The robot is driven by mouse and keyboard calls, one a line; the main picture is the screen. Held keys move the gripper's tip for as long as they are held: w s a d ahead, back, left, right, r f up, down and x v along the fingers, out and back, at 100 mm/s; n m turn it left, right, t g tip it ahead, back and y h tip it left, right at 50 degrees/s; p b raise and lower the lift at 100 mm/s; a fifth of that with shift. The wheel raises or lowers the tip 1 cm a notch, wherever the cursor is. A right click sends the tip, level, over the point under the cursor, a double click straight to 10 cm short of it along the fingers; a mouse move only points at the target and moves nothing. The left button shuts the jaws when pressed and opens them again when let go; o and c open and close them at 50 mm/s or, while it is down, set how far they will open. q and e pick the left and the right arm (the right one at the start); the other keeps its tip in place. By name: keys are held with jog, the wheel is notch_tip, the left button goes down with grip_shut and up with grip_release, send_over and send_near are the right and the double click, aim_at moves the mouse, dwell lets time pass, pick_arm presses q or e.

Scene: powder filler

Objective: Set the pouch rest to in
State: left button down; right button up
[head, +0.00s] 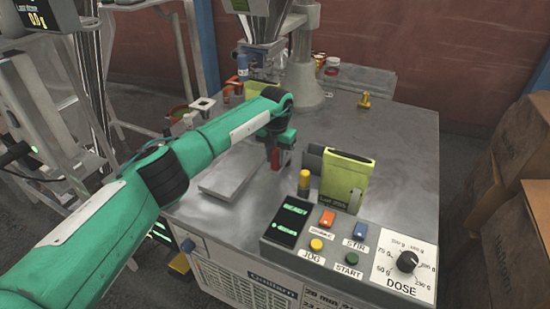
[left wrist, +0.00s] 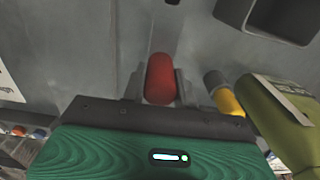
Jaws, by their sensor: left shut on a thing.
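My left gripper (head: 280,160) reaches down over the steel table, left of the green pouch. In the left wrist view, my left gripper (left wrist: 160,88) is shut on a red knob (left wrist: 160,76), with a finger on either side. The red knob also shows below the gripper in the head view (head: 277,160). A flat grey plate (head: 228,174), possibly the pouch rest, lies left of the gripper. I cannot tell whether the knob belongs to it. The knob's lower part is hidden. My right gripper is not in view.
The green pouch (head: 345,178) stands upright by a dark holder, close to my gripper. A yellow-topped post (head: 304,182) stands in front of it. The control panel with buttons and a dose dial (head: 407,262) is at the front.

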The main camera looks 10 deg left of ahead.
pick_arm(q)
jog(key=shift+w+r, duration=0.25)
jog(key=shift+r, duration=0.05)
jog(key=c, duration=1.3)
grip_release()
jog(key=shift+o, duration=1.1)
jog(key=shift+w+d+f, duration=0.1)
jog(key=shift+f, duration=0.15)
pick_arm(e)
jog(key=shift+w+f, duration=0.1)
pick_arm(q)
jog(key=shift+r, duration=0.35)
notch_tip(320, 180, up, 13)
jog(key=p, duration=0.1)
jog(key=shift+p, duration=0.3)
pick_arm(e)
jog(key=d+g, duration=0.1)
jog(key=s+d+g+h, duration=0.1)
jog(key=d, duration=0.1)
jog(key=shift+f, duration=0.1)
